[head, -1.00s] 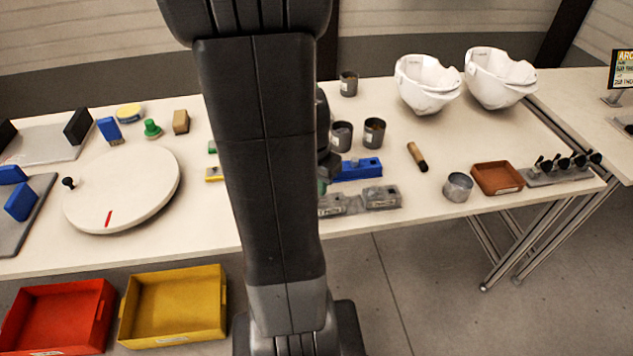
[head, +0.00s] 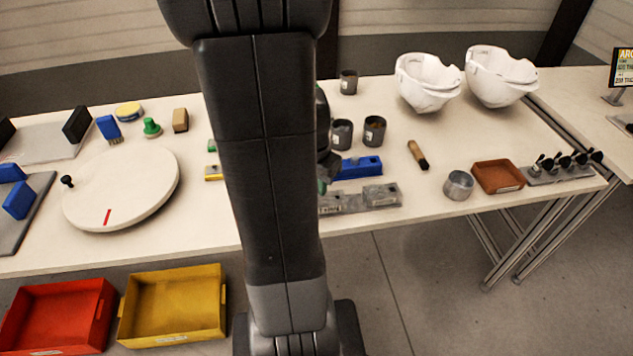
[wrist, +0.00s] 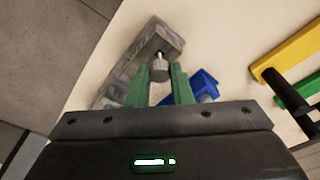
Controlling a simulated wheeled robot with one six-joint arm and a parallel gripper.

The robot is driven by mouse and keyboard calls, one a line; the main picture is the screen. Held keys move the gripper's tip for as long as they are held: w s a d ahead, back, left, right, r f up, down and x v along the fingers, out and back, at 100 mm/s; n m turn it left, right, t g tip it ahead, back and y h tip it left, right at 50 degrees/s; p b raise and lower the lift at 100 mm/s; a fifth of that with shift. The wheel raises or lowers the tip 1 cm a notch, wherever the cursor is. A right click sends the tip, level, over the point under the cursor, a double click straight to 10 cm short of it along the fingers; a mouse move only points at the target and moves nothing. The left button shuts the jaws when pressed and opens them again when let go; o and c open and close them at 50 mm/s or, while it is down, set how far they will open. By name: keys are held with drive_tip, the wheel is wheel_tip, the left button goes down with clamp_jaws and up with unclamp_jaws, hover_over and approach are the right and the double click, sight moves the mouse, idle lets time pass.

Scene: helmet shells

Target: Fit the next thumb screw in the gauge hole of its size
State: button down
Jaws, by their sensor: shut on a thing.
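My gripper (wrist: 160,74) has two green fingers, shut on a small grey metal thumb screw (wrist: 160,62) in the wrist view. The screw is over the grey gauge block (wrist: 118,78), and its tip points toward the block. I cannot tell whether the tip is in a hole or just above it. In the head view the gauge block (head: 382,196) lies near the table's front edge, partly behind my arm. My arm hides most of the gripper and the screw there.
A blue block (head: 360,168) lies just behind the gauge block; it also shows in the wrist view (wrist: 205,84). Grey cups (head: 374,130) stand farther back. A metal ring cup (head: 458,186), brown tray (head: 497,177) and rack of black-knobbed pieces (head: 545,178) are to the right.

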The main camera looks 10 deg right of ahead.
drive_tip(key=shift+f+b, duration=1.1)
drive_tip(key=shift+f, duration=0.25)
idle(0.4)
drive_tip(key=c, duration=1.2)
unclamp_jaws()
wheel_tip(320, 180, up, 14)
drive_tip(key=s+a+p, duration=0.1)
drive_tip(key=shift+s+p, duration=0.15)
drive_tip(key=shift+p, duration=0.25)
drive_tip(key=shift+f, duration=0.2)
drive_tip(key=f, duration=0.4)
drive_tip(key=w+f+b, duration=0.1)
drive_tip(key=f, duration=0.4)
drive_tip(key=d+f, duration=0.1)
drive_tip(key=f, duration=0.3)
drive_tip(key=shift+w+f+b, duration=0.15)
drive_tip(key=shift+f+b, duration=0.1)
drive_tip(key=shift+b, duration=0.1)
